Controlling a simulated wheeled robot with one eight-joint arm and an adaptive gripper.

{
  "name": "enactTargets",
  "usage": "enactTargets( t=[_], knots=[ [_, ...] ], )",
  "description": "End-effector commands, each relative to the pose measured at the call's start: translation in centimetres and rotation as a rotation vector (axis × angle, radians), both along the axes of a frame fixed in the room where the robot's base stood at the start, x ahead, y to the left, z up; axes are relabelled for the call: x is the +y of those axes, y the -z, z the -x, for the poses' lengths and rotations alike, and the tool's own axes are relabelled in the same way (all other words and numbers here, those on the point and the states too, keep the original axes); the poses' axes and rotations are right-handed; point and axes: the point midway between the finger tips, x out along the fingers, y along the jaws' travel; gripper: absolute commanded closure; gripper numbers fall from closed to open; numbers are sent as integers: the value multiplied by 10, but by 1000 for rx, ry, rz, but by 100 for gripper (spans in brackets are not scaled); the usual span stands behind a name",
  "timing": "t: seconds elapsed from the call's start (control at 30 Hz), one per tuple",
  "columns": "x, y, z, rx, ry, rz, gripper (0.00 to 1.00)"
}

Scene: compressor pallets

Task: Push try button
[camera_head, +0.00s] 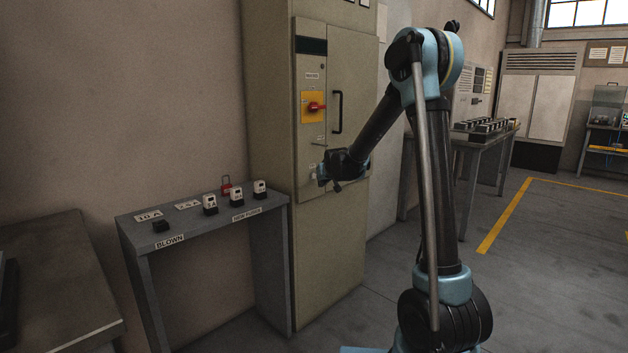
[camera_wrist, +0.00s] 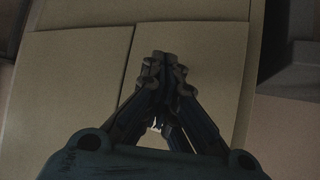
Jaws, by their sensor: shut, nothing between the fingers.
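The grey-beige electrical cabinet (camera_head: 345,245) stands against the wall. Its left panel carries a red rotary handle (camera_head: 315,107) on a yellow plate, with small labels above and below. My gripper (camera_head: 322,180) is at the lower part of this panel, just below a small pale item (camera_head: 313,170). I cannot tell whether the fingertips touch the panel. I cannot make out the try button; the gripper may hide it. In the wrist view my gripper (camera_wrist: 166,60) is shut and empty, with its fingertips together in front of plain cabinet panels (camera_wrist: 75,75) and a dark seam.
A small grey table (camera_head: 200,232) left of the cabinet holds several fuse-like blocks, labels and a red padlock (camera_head: 226,186). A black door handle (camera_head: 337,112) is on the cabinet's right door. Another table (camera_head: 480,135) stands behind my arm. Open floor lies at right.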

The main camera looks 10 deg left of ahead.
Motion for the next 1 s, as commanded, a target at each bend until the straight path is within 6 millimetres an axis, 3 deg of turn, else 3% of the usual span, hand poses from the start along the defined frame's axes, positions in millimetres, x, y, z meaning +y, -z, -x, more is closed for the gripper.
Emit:
enactTargets(
  t=[1.0],
  knots=[
    [7,-2,-5,0,-1,1,100]
  ],
)
